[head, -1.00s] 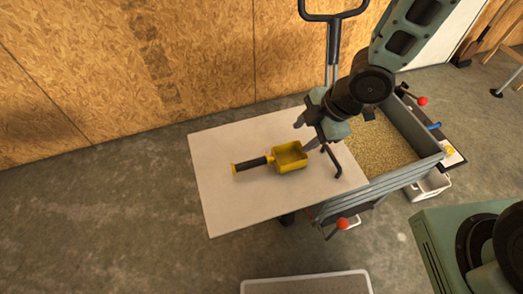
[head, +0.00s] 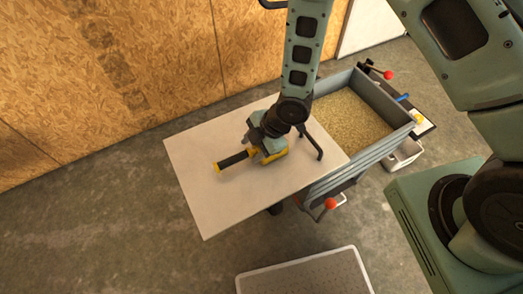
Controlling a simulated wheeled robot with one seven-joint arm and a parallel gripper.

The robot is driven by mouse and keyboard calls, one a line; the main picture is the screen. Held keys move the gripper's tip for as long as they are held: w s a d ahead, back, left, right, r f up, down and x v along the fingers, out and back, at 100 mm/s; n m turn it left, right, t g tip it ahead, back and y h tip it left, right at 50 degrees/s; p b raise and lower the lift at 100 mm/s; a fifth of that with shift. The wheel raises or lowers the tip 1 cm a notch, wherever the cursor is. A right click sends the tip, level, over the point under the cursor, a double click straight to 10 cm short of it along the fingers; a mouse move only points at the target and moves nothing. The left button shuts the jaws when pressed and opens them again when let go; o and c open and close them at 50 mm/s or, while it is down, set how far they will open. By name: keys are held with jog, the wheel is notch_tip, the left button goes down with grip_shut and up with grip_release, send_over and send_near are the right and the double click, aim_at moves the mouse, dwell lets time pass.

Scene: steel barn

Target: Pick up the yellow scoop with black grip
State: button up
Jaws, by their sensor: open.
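The yellow scoop with black grip (head: 234,160) lies on the white board (head: 205,205). Its black grip points left and its yellow end cap shows at the left. The yellow scoop part is mostly hidden under my gripper (head: 259,152). My gripper points down over the scoop part, close to where the grip joins it. The fingertips are largely hidden, and I cannot tell whether they touch the scoop. The jaws are open.
A red-knobbed lever (head: 330,203) sticks out below. A grey tray (head: 305,274) lies on the floor in front. The board's left part is clear.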

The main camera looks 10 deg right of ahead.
aim_at(245, 153)
jog(key=shift+a+p+x, duration=0.25)
jog(key=shift+p+x, duration=0.35)
jog(key=shift+x, duration=2.05)
jog(key=shift+w+r, duration=0.15)
jog(key=shift+w, duration=0.05)
jog(key=c, duration=1)
